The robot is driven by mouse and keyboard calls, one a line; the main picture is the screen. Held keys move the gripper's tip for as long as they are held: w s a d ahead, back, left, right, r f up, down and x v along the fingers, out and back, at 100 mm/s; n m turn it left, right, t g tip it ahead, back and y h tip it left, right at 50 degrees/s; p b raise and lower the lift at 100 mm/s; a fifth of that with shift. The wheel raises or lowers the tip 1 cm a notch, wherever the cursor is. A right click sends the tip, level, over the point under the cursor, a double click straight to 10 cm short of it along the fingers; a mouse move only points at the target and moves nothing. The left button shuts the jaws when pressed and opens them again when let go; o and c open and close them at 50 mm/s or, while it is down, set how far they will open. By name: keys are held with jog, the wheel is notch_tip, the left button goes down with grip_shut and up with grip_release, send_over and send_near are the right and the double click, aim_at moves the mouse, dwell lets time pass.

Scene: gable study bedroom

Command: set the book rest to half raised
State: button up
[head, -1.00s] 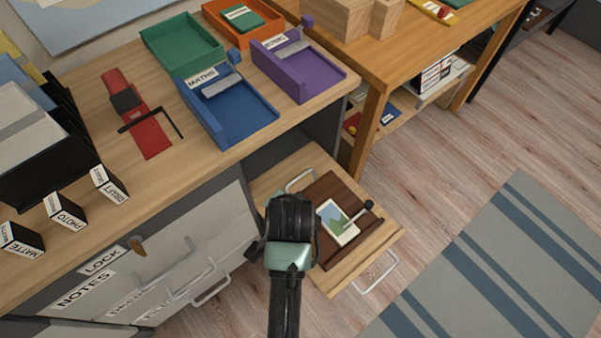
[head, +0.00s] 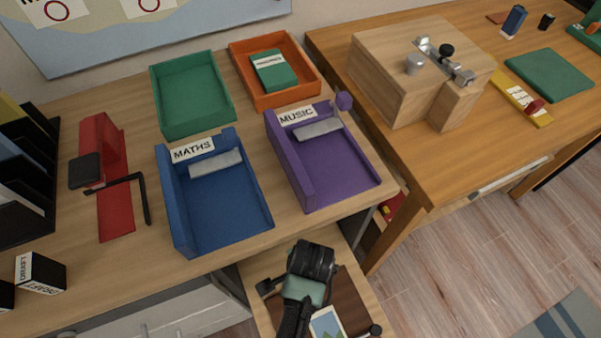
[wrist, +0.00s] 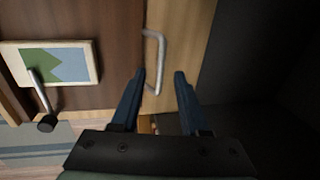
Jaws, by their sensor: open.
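A dark brown board (head: 350,298), which looks like the book rest, lies in the pulled-out drawer (head: 264,318) below the desk top. It looks flat or nearly so. A picture card (head: 327,323) lies on it, and a black-knobbed lever (head: 375,330) stands beside the card. The wrist view shows the board (wrist: 118,25), card (wrist: 62,62) and knob (wrist: 46,123) at left. My gripper (wrist: 160,76) is open and empty, by the board's edge; a metal bar handle (wrist: 160,50) shows beyond its fingertips. My arm hides part of the board in the head view.
Blue (head: 225,215) and purple (head: 345,175) trays sit on the desk above the drawer, with green (head: 195,115) and orange (head: 308,88) trays behind. A red device with a black arm (head: 115,210) is at left. A wooden box (head: 395,70) stands on the right-hand table.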

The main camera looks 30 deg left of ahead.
jog(key=shift+w+a+f+b, duration=0.2)
jog(key=shift+f+b, duration=0.1)
jog(key=shift+f, duration=0.65)
jog(key=shift+w+a+f+b, duration=0.15)
jog(key=shift+f+b, duration=0.15)
jog(key=shift+f, duration=0.65)
jog(key=shift+s, duration=0.1)
grip_shut()
